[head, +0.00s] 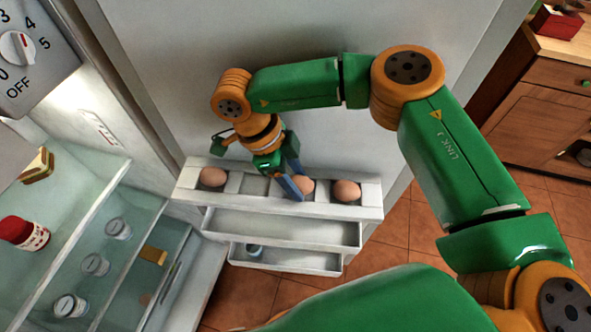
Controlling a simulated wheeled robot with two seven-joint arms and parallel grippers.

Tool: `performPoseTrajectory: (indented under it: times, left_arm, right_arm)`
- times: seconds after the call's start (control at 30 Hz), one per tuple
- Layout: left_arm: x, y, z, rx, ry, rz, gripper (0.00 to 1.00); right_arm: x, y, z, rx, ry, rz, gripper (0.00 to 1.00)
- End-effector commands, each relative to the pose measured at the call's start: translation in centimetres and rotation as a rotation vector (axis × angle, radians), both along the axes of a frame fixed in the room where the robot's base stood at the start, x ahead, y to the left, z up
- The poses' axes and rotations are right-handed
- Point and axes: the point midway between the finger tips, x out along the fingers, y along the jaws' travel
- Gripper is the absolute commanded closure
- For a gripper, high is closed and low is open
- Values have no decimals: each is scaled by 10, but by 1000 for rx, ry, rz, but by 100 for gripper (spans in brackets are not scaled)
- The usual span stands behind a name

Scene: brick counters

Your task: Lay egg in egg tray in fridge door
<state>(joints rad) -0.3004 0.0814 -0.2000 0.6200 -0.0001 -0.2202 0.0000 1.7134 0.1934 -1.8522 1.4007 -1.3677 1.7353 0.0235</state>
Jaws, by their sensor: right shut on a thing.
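The white egg tray (230,196) is the top shelf on the inside of the open fridge door. A brown egg (213,177) sits in its left compartment and another egg (346,190) in its right end. My right gripper (296,184) points down into the tray, shut on a brown egg (307,186) just left of the right-end egg. The fingers partly hide this egg, and I cannot tell whether it touches the tray bottom. A compartment between the left egg and the gripper looks empty. My left gripper is not in view.
Two lower door bins (290,229) hang under the tray; the lowest holds a small jar. Fridge shelves at the left hold a red-lidded jar (22,233), several small jars and a sandwich-like item (38,165). A wooden cabinet (540,115) stands at the right.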

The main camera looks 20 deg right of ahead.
Motion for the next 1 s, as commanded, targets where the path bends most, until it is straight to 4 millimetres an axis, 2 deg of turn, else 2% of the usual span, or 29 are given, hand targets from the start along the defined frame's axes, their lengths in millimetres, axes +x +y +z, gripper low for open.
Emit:
performPoseTrajectory:
  times: [0.67, 0.7, 0.8, 0.93, 1.0]
  left_arm:
    - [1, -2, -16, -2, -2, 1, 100]
    - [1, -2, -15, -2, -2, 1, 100]
    - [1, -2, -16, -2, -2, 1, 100]
    - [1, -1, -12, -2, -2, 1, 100]
    - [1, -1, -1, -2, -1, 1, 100]
  right_arm:
    - [-1, 1, -15, 1, 3, 1, 75]
    - [-1, 1, -16, 1, 3, 1, 46]
    - [-1, 1, -17, 0, 5, 1, 19]
    - [-1, 0, -13, -1, 5, 0, 18]
    - [-1, 0, -3, -1, 4, 1, 18]
